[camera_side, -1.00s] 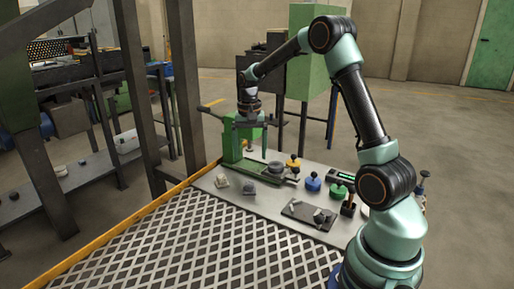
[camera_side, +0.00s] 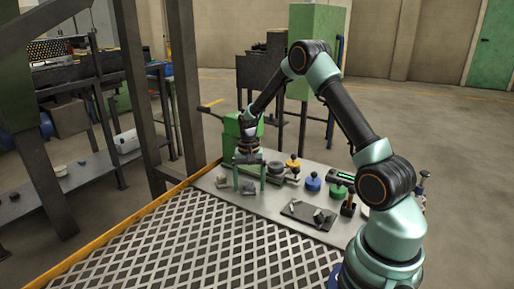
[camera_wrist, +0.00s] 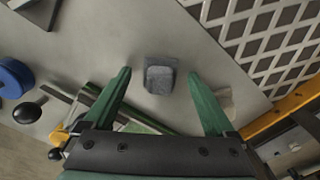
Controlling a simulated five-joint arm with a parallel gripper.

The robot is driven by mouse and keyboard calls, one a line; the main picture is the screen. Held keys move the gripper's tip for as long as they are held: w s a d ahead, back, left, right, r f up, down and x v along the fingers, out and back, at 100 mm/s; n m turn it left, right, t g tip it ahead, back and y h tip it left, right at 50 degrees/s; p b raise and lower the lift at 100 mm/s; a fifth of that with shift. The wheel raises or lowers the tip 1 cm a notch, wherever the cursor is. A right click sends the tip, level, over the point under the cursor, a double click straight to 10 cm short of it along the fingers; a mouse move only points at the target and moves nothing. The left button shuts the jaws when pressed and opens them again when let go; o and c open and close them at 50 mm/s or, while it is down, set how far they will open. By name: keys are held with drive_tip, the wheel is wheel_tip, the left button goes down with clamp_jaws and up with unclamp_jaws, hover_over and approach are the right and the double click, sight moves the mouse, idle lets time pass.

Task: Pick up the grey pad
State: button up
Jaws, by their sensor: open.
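The grey pad (camera_wrist: 160,76) is a small dark grey block on the light bench top. In the wrist view it lies between the lines of my two green fingers, a little beyond their tips. In the side view the pad (camera_side: 249,188) sits low by my fingertips, partly hidden by them. My gripper (camera_side: 249,184) is open and empty, pointing down over the pad. The wrist view shows both fingers of my gripper (camera_wrist: 159,74) spread apart, one on each side of the pad. The exact height above it is hard to tell.
A pale block (camera_side: 222,182) lies just left of the pad. Yellow (camera_side: 293,164), blue (camera_side: 313,184) and green (camera_side: 338,191) knobbed pieces stand to the right. A dark plate (camera_side: 298,210) bears a small grey piece. A green machine (camera_side: 231,135) stands behind. Metal grating (camera_side: 190,245) lies in front.

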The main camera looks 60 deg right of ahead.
sight(249, 183)
clamp_jaws()
idle(0.3)
wheel_tip(249, 183, up, 20)
idle(0.5)
